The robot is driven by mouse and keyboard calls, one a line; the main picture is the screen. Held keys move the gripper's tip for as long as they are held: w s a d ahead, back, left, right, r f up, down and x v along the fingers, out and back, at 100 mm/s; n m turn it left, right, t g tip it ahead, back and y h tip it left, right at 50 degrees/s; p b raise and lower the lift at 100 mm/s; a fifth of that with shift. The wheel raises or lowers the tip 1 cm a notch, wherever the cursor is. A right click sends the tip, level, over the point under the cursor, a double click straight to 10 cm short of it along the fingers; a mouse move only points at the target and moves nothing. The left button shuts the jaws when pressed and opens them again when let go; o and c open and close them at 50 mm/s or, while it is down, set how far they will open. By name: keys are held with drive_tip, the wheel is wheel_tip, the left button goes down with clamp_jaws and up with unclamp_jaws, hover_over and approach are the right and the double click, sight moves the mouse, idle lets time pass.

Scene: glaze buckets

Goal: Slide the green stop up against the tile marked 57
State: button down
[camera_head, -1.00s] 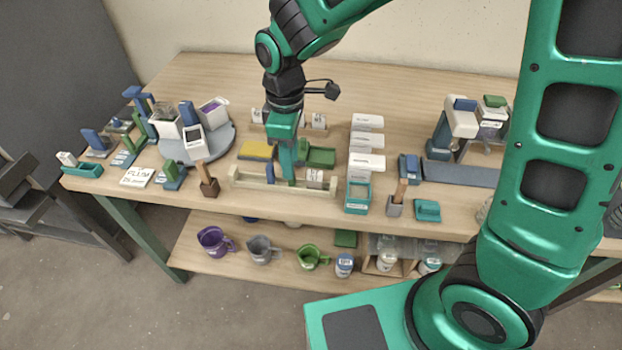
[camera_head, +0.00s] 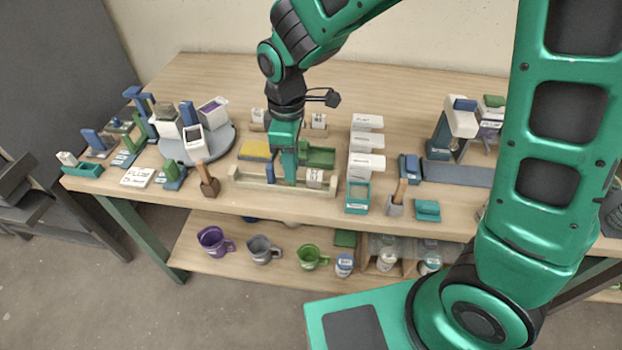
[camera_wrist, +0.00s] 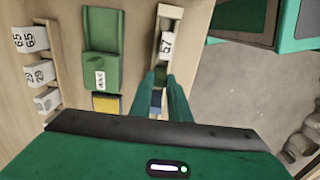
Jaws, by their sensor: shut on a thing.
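The tile marked 57 (camera_head: 315,178) stands near the right end of a narrow wooden rail (camera_head: 246,182) at the table's front. It also shows in the wrist view (camera_wrist: 167,43), its number sideways. My gripper (camera_head: 289,180) reaches down into the rail left of the tile. In the wrist view my gripper (camera_wrist: 160,88) has its fingers on either side of the green stop (camera_wrist: 161,74), shut on it. The fingers hide most of the stop. A short gap seems to lie between stop and tile. A blue stop (camera_head: 270,174) stands in the rail left of my gripper.
A green tray (camera_head: 319,156) and a yellow pad (camera_head: 255,150) lie behind the rail. Numbered tiles (camera_wrist: 38,72) stand in a rack farther back. A dark wooden block with a handle (camera_head: 209,186) stands left of the rail; a teal bin (camera_head: 357,197) stands right.

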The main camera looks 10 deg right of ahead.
sight(311, 171)
drive_tip(key=shift+s+d+r, duration=0.1)
drive_tip(key=shift+s+d, duration=0.1)
drive_tip(key=shift+d, duration=0.95)
drive_tip(key=shift+s+d+r, duration=0.1)
drive_tip(key=shift+s+d, duration=0.1)
drive_tip(key=shift+d, duration=0.9)
drive_tip(key=c, duration=1.7)
unclamp_jaws()
drive_tip(key=shift+f, duration=0.1)
drive_tip(key=shift+c, duration=0.2)
drive_tip(key=shift+s, duration=0.1)
drive_tip(key=shift+s+a+r, duration=0.1)
drive_tip(key=shift+s+r, duration=0.05)
drive_tip(key=shift+r, duration=3.3)
